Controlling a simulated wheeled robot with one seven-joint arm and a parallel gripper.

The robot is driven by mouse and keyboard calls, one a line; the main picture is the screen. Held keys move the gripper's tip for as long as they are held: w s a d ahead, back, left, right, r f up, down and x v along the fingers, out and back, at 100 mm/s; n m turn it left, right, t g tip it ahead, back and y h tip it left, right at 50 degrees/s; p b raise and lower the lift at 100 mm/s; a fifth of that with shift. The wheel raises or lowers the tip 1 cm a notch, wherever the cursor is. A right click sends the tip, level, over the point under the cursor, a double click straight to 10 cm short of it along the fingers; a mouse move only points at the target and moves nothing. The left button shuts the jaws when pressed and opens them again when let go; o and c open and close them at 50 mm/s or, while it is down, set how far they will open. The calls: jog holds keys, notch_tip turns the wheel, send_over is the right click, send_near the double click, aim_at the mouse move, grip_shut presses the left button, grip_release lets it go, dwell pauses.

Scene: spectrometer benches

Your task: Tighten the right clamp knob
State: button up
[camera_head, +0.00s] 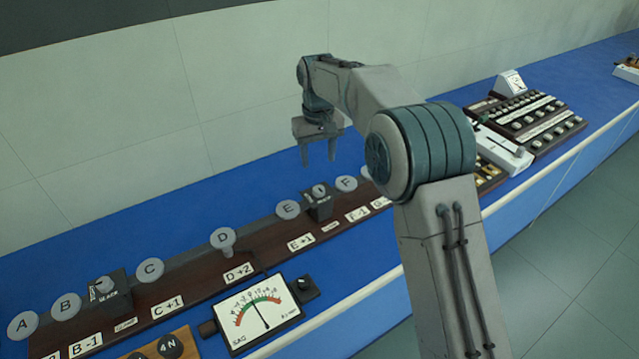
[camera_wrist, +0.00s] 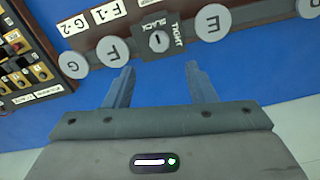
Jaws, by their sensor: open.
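The right clamp (camera_head: 318,206) is a dark block on the brown rail between discs E and F. Its round grey knob (camera_head: 319,190) is on top. My gripper (camera_head: 319,161) points down above the rail, over the clamp, apart from the knob. In the wrist view its fingers (camera_wrist: 160,72) are spread and empty, with the knob beyond the gap between their tips.
Grey discs E (camera_head: 288,209) and F (camera_head: 346,184) flank the clamp. A left clamp (camera_head: 110,292) stands between discs B and C. A dial meter (camera_head: 258,312) is in front. The blue bench (camera_head: 180,212) is clear behind the rail.

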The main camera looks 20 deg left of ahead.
aim_at(318, 188)
notch_tip(318, 188, down, 10)
jog(key=shift+r+p, duration=0.1)
jog(key=shift+p, duration=0.65)
jog(key=shift+c, duration=0.2)
